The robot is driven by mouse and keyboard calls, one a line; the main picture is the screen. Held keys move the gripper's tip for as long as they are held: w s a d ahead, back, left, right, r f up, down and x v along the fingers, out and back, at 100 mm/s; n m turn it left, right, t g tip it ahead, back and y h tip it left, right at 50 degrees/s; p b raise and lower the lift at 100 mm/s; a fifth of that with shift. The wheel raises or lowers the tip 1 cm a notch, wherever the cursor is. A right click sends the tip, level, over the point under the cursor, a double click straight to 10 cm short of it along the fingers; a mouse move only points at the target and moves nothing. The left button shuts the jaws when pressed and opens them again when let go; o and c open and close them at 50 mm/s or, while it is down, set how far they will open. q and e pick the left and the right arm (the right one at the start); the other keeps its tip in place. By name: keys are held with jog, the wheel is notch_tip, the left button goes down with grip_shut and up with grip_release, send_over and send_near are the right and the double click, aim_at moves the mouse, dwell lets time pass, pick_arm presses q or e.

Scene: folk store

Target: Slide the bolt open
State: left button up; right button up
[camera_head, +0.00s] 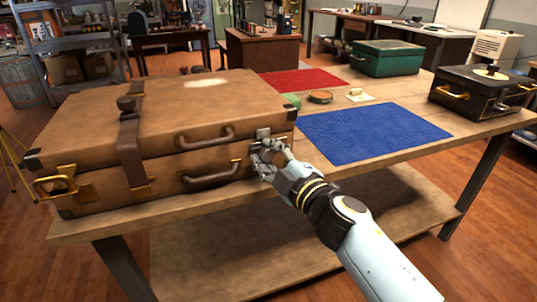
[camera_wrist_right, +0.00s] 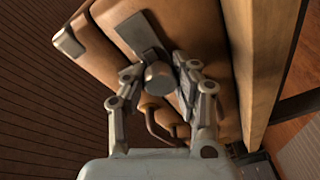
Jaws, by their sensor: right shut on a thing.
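A brown leather suitcase (camera_head: 180,110) lies closed on the wooden table at the left, with a dark strap and two handles on its front. A grey metal bolt (camera_head: 263,133) sits on its front near the right corner. In the right wrist view, the bolt's round grey knob (camera_wrist_right: 160,75) stands out from a metal plate (camera_wrist_right: 138,33). My right gripper (camera_head: 266,153) is at the bolt; in the wrist view its fingers (camera_wrist_right: 160,78) close on both sides of the knob. The fingers partly hide the bolt in the head view. My left gripper is not in view.
The wooden table (camera_head: 400,160) carries a blue mat (camera_head: 375,133), a red mat (camera_head: 302,81), a green case (camera_head: 386,57), a black box (camera_head: 482,93) and a small round tin (camera_head: 320,97).

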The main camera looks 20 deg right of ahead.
jog(key=shift+d, duration=0.1)
grip_shut()
jog(key=d, duration=0.3)
jog(key=shift+w+d+f, duration=0.1)
jog(key=shift+d, duration=0.1)
jog(key=o, duration=1)
grip_release()
jog(key=shift+d, duration=0.1)
jog(key=shift+o, duration=0.3)
jog(key=v, duration=1.2)
